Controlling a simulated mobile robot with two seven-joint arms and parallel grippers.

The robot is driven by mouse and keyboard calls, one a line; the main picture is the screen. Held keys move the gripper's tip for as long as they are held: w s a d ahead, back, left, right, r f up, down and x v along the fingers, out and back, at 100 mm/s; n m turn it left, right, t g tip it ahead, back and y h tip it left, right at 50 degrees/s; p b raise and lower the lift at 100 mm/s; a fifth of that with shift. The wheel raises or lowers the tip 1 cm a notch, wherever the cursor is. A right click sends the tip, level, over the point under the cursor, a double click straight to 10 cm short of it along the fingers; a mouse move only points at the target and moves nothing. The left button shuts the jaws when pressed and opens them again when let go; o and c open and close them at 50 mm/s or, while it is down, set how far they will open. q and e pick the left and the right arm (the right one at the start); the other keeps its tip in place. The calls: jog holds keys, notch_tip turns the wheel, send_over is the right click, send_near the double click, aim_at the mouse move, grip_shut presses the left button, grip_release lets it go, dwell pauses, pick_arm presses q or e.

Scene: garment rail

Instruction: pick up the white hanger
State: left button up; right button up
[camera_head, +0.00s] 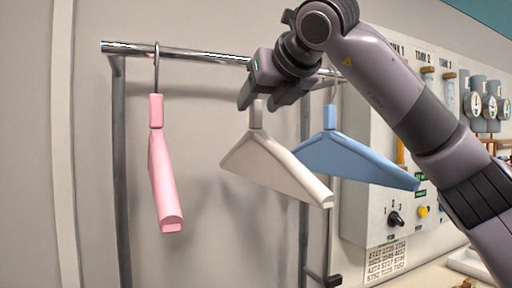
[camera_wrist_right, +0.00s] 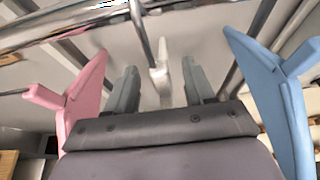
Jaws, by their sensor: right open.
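The white hanger (camera_head: 272,163) hangs from the rail between a pink and a blue hanger in the head view. My right gripper (camera_head: 264,98) is at its upper neck and hides its hook there. In the right wrist view the white hanger's neck (camera_wrist_right: 160,76) shows between the two spread fingers of my right gripper (camera_wrist_right: 161,85), with a gap on each side. The right gripper is open and holds nothing. My left gripper is in neither view.
The pink hanger (camera_head: 162,170) hangs at the left on the metal rail (camera_head: 200,54). The blue hanger (camera_head: 352,160) hangs close behind the white one at the right. A wall panel with gauges (camera_head: 375,215) stands behind at the right. Free space lies between pink and white.

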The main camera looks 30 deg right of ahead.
jog(key=shift+w+f, duration=0.15)
jog(key=shift+w, duration=0.2)
grip_shut()
jog(key=shift+r, duration=0.2)
